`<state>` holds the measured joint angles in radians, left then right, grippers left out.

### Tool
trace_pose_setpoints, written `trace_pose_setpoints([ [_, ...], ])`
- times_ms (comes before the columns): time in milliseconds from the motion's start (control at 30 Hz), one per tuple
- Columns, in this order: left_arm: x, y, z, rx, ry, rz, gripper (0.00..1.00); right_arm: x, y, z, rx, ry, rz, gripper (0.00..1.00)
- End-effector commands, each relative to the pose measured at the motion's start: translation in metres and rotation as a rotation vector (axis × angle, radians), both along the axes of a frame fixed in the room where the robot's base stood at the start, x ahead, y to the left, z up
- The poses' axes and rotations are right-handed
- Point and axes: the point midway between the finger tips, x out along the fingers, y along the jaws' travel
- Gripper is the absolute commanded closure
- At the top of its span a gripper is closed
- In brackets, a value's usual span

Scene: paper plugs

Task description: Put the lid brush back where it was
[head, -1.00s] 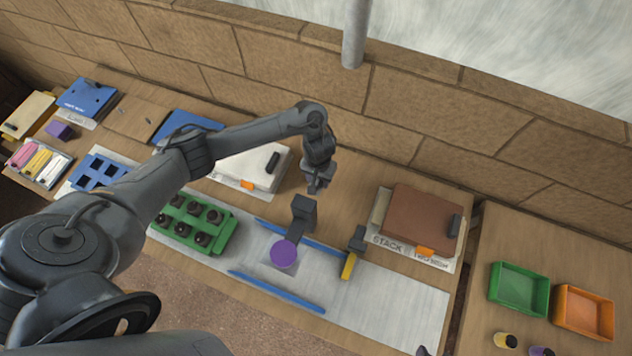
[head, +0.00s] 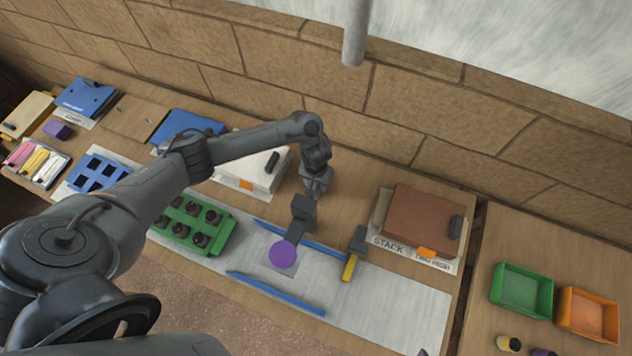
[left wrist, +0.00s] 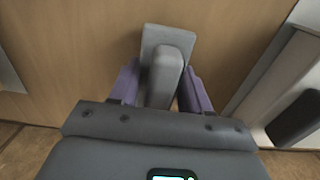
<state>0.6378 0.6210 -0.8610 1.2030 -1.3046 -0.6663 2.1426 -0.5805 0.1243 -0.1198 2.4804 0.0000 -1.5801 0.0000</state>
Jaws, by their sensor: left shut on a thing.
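My left gripper (head: 316,188) is low over the wooden table, between the white box and the brown box. In the left wrist view, its two purple fingers (left wrist: 165,90) are shut on a grey piece with a rounded grip and a flat block end (left wrist: 168,42), apparently the lid brush. In the head view the held piece is largely hidden by the gripper and by a dark grey post (head: 303,210) just in front. That post has an arm leading to a purple disc (head: 282,255). My right gripper is not clearly visible.
The white box (head: 255,172) with a black handle stands left of the gripper. The brown box (head: 420,215) stands right. A yellow-handled tool (head: 349,266) and blue rails (head: 280,292) lie in front. A green block with dark plugs (head: 190,225) is at left. The pale strip's right end is clear.

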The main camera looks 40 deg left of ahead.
Motion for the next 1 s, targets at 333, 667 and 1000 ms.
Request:
trace_pose_setpoints([
  [333, 0.000, 0.000, -0.001, 0.000, 0.001, 0.000, 0.27, 0.000, 0.002, 0.000, 0.008, 0.000, -0.005, 0.57],
  [667, 0.000, 0.000, 0.011, -0.001, -0.001, -0.002, 0.27, 0.000, 0.002, 0.003, 0.008, 0.001, -0.005, 0.57],
  [1000, 0.000, 0.000, 0.071, 0.000, -0.002, -0.002, 0.27, 0.000, 0.000, 0.024, 0.001, 0.001, -0.001, 0.57],
])
